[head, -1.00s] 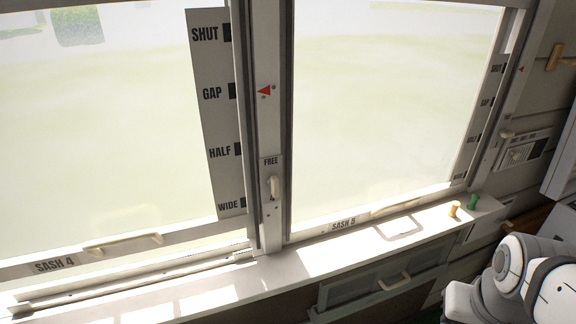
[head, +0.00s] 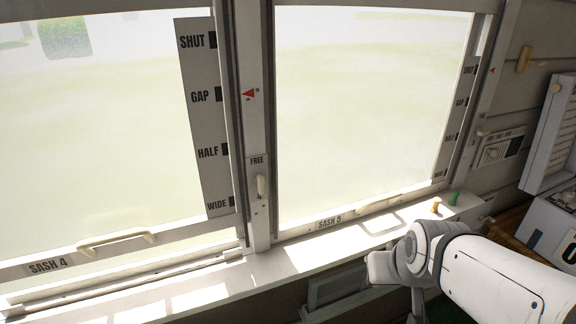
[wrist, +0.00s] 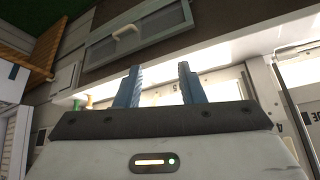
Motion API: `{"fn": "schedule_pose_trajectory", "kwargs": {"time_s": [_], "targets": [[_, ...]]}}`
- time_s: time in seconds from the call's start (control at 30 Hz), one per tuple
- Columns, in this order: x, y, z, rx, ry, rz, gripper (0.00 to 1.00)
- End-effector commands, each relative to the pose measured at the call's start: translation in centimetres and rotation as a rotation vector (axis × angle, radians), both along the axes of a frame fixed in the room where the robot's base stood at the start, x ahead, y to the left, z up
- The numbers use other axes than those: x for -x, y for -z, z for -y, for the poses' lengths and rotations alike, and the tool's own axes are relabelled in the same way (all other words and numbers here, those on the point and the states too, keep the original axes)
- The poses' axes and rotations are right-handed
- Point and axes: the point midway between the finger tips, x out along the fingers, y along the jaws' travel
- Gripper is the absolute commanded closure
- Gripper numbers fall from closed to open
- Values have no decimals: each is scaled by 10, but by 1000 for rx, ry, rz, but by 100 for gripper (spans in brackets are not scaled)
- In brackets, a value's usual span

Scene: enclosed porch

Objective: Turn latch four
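The latch (head: 261,185) is a small cream lever on the white post between the two windows. It stands about vertical, under a plate marked FREE. The sash marked SASH 4 (head: 110,250) is left of this post, with a cream pull handle (head: 117,242) on its bottom rail. The red pointer (head: 249,94) on the post is level with GAP on the scale board (head: 203,120). My gripper (wrist: 160,87) shows two blue fingers spread apart with nothing between them. My arm is right of the latch in the head view, and the fingers cannot be made out there.
The sill (head: 300,258) runs below the windows. An orange peg (head: 436,206) and a green peg (head: 454,198) stand at its right end. A drawer front (wrist: 137,35) with a handle is below the sill. A white box (head: 553,225) is at the far right.

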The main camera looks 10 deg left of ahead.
Motion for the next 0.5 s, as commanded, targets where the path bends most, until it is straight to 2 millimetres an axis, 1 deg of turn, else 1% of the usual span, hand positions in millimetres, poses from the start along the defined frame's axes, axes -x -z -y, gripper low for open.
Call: {"fn": "schedule_pose_trajectory", "kwargs": {"time_s": [0.03,0.07,0.1,0.2,0.23,0.3,0.4,0.5], "targets": [[-15,3,-20,-17,-47,75,65],[-25,1,-32,-29,-72,129,65],[-36,-2,-47,-46,-103,201,65],[-59,-11,-85,-92,-161,372,65],[-63,-14,-94,-97,-163,409,65],[-70,-27,-132,-174,-255,545,65],[-74,-44,-165,-229,-298,704,65],[-72,-59,-191,-280,-331,831,65]]}}
